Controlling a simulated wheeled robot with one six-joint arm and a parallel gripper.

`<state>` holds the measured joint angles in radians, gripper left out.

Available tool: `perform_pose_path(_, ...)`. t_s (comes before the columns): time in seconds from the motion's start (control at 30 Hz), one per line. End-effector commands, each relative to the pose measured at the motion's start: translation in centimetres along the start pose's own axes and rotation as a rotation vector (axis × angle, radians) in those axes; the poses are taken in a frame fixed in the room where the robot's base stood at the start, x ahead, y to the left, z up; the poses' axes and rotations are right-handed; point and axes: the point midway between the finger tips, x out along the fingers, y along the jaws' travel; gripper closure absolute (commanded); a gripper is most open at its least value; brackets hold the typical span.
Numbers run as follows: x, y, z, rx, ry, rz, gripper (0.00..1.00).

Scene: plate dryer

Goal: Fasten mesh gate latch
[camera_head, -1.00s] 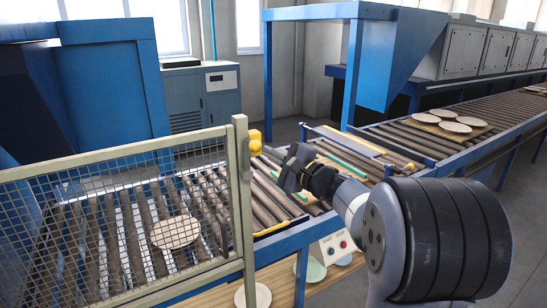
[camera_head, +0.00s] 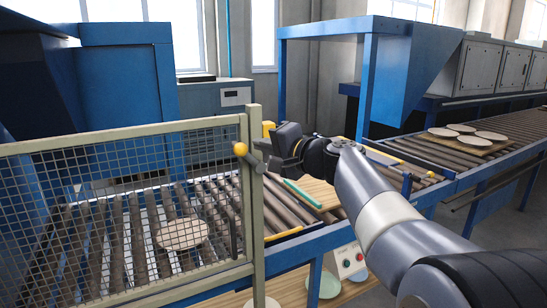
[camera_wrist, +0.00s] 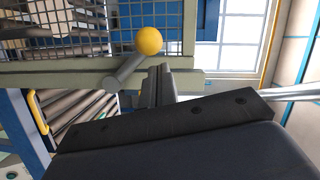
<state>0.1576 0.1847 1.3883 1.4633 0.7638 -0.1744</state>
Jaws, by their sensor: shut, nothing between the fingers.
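The mesh gate (camera_head: 110,215) stands upright at the left, with a pale olive frame post (camera_head: 256,215) at its right end. The latch is a grey lever with a yellow ball knob (camera_head: 240,149), at the upper part of this post. The lever slants, with its knob up and to the left. In the wrist view the knob (camera_wrist: 149,40) and grey lever (camera_wrist: 122,72) lie in front of the frame bar. My gripper (camera_head: 263,149) is shut and empty, beside the post and just right of the knob. Its closed fingers (camera_wrist: 160,82) show close to the lever; contact cannot be told.
A roller conveyor (camera_head: 375,170) runs to the back right, with plates on a board (camera_head: 445,143). One plate (camera_head: 182,234) lies behind the mesh. A control box (camera_head: 348,261) hangs below the conveyor.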

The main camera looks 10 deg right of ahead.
Motion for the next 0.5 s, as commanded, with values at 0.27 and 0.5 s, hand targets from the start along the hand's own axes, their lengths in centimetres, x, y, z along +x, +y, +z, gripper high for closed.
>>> perform_pose_path(0.27,0.8,0.7,2.6,-0.254,-0.002,0.075,1.0)
perform_pose_path(0.5,1.4,1.5,4.5,-0.472,-0.002,0.143,1.0)
